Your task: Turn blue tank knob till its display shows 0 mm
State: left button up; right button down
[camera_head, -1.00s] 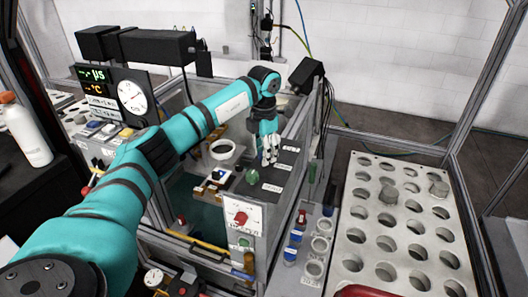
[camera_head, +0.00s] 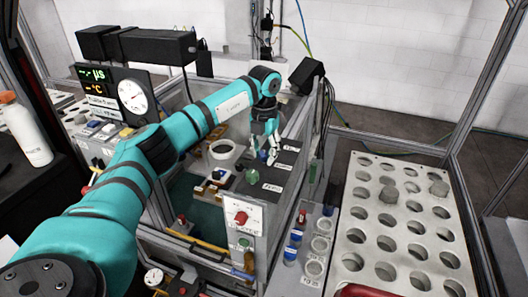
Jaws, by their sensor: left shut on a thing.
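My left gripper (camera_head: 271,157) reaches down over the dark panel on top of the tank unit. Its fingers are shut at the far end of a row of white labels (camera_head: 273,188), on what seems to be the blue tank knob. The fingers hide that knob, so its colour and angle cannot be told. A green knob (camera_head: 252,177) on the same panel stands free, nearer the front. No display with a readable mm value shows.
A grey rack (camera_head: 402,210) with round holes stands at the right. A dial gauge and readout panel (camera_head: 91,82) stand at the left, near a white bottle (camera_head: 26,135). A red knob (camera_head: 240,217) is on the unit's front. Frame posts surround the place.

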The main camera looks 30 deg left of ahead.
aim_at(265, 153)
pick_arm(q)
jog(key=shift+n, duration=1.2)
jog(key=o, duration=1.1)
jog(key=shift+w, duration=0.1)
jog(key=shift+o, duration=0.2)
notch_tip(265, 153, up, 12)
